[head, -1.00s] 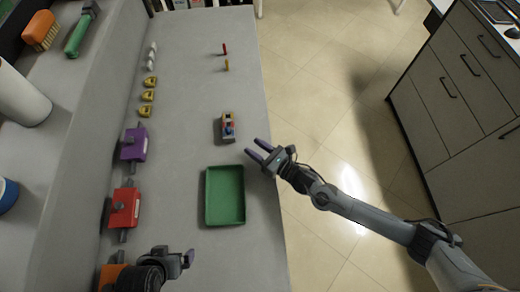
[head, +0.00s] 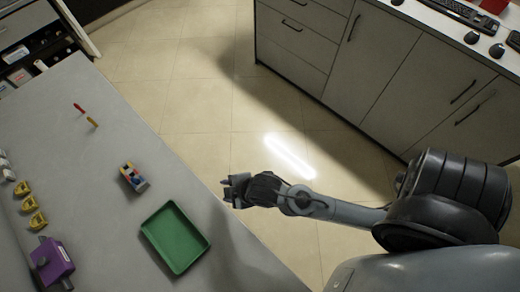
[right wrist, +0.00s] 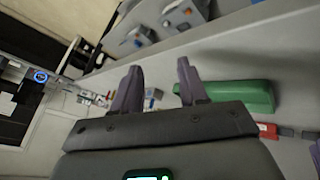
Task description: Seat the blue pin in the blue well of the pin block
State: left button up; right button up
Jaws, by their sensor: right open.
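The pin block (head: 132,178) sits on the grey table, with red, yellow and blue parts on it. A blue part (head: 142,186) shows at its near end; I cannot tell whether this is the blue pin or the well, or how deep it sits. A red pin (head: 79,107) and a yellow pin (head: 92,122) are farther back on the table. My right gripper (head: 226,187) is open and empty at the table's right edge, apart from the block. In the right wrist view, the block (right wrist: 152,98) shows small between the open fingers. My left gripper is out of view.
A green tray (head: 175,238) lies in front of the block. Yellow pieces (head: 30,202) and a purple clamp-like object (head: 52,264) line the left side. The table between block and right edge is clear. A cabinet (head: 340,60) stands across the floor.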

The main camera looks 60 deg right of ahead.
jog(key=s+d+m+g+h, duration=0.1)
jog(key=s+d+m+g, duration=0.2)
jog(key=s+d+m, duration=0.3)
jog(key=s+r+m, duration=0.1)
jog(key=s+m, duration=0.1)
jog(key=s, duration=0.2)
jog(key=shift+d+g+h, duration=0.2)
jog(key=shift+g+h, duration=0.1)
jog(key=shift+g, duration=0.1)
